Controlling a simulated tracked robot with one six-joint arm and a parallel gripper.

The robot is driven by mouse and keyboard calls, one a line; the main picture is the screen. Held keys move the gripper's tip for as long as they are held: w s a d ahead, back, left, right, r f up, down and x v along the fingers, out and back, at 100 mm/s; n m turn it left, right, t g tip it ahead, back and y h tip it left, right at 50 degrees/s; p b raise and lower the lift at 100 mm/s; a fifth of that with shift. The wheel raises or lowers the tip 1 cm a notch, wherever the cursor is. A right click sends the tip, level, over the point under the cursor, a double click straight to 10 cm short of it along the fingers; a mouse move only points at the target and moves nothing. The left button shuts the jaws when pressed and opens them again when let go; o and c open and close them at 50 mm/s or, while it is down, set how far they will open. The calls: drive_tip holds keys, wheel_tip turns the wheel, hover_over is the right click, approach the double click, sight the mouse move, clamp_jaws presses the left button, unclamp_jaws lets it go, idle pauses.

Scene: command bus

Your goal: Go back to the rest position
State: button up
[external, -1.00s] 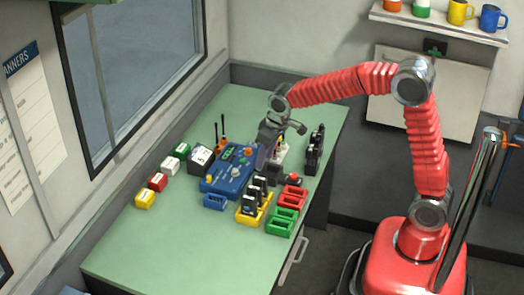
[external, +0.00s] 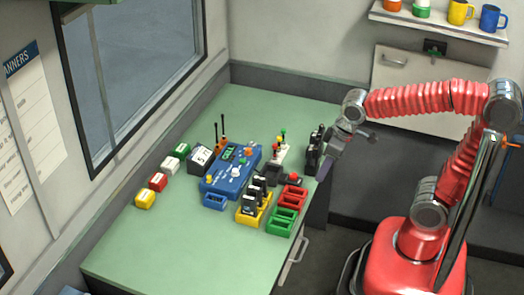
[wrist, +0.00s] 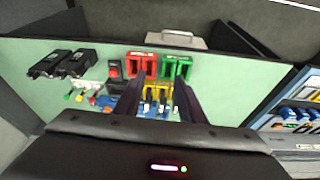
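My red arm reaches left over the right edge of the green table (external: 150,245). My gripper (external: 325,168) is in the air by the table's right edge, near the black radios (external: 313,152), with its fingers pointing down. In the wrist view my gripper (wrist: 157,88) shows two dark fingers apart with nothing held between them; the yellow holder (wrist: 157,89) and its small devices appear in the gap, farther below. The exact height of my gripper above the table is hard to tell.
The table holds a blue control box (external: 230,172), red holders (external: 291,197), green holders (external: 282,220) and several small coloured blocks (external: 158,181). A shelf with mugs (external: 440,22) is on the back wall. The table's front left is clear.

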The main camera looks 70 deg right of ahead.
drive_tip(key=s+a+r+t, duration=0.2)
drive_tip(key=s+r, duration=0.2)
drive_tip(key=s, duration=0.2)
drive_tip(key=shift+s+n, duration=0.25)
drive_tip(key=shift+n, duration=0.05)
idle(3.1)
